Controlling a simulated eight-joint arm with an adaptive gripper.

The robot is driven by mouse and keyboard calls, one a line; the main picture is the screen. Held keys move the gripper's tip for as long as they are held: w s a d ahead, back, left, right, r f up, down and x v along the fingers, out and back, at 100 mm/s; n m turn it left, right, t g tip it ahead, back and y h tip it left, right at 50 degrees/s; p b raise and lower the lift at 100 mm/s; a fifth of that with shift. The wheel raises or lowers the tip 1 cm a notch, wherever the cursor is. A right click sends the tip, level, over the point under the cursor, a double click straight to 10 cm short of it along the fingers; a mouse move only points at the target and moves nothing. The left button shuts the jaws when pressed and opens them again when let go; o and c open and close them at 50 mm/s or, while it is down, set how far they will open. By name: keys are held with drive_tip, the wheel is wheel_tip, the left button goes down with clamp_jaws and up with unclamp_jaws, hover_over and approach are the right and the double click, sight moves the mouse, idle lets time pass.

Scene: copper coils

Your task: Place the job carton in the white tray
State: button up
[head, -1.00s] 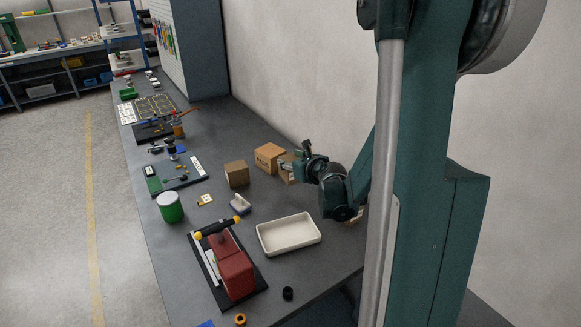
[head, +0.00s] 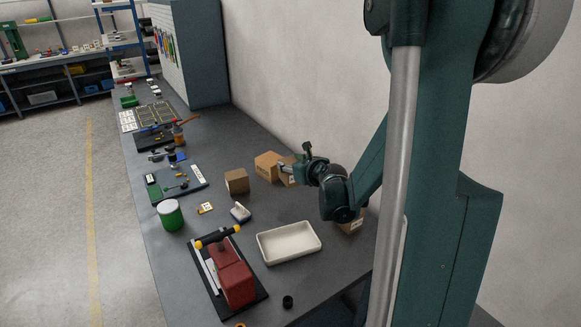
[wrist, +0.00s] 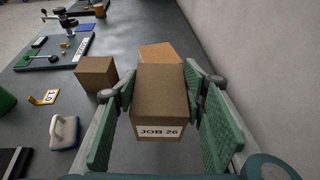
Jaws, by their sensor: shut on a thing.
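The job carton (wrist: 160,92) is a brown box with a white "JOB 26" label on its near side. My gripper (wrist: 158,84) is shut on it in the wrist view, with a green pad against each side. In the head view the carton (head: 286,173) is partly hidden by my gripper (head: 294,170), near the wall. I cannot tell clearly whether its base is off the bench. The white tray (head: 289,243) is shallow, rectangular and empty. It lies on the bench nearer the camera than the carton.
A plain brown box (head: 236,182) and an orange-brown box (head: 267,166) stand close left of the carton. Another box (head: 350,226) is partly hidden by my arm.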

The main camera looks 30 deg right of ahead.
drive_tip(key=shift+s+f, duration=0.1)
drive_tip(key=shift+s+a+f, duration=0.3)
drive_tip(key=shift+s, duration=0.1)
drive_tip(key=s+a+n+g+y+b, duration=0.1)
drive_tip(key=s+a+n+g+y, duration=0.1)
drive_tip(key=s+a+n+y, duration=0.3)
drive_tip(key=s+a+r+n+g+y+b, duration=0.1)
drive_tip(key=s+a+n+y, duration=0.4)
drive_tip(key=s, duration=0.9)
drive_tip(key=a+y, duration=0.1)
drive_tip(key=a, duration=0.2)
drive_tip(key=shift+a+r+g, duration=0.2)
drive_tip(key=shift+r+g, duration=0.05)
drive_tip(key=shift+g, duration=0.15)
drive_tip(key=shift+f+b, duration=0.95)
drive_tip(key=shift+f, duration=1.95)
drive_tip(key=shift+f, duration=0.15)
drive_tip(key=shift+f+b, duration=0.7)
drive_tip(key=shift+f, duration=1.25)
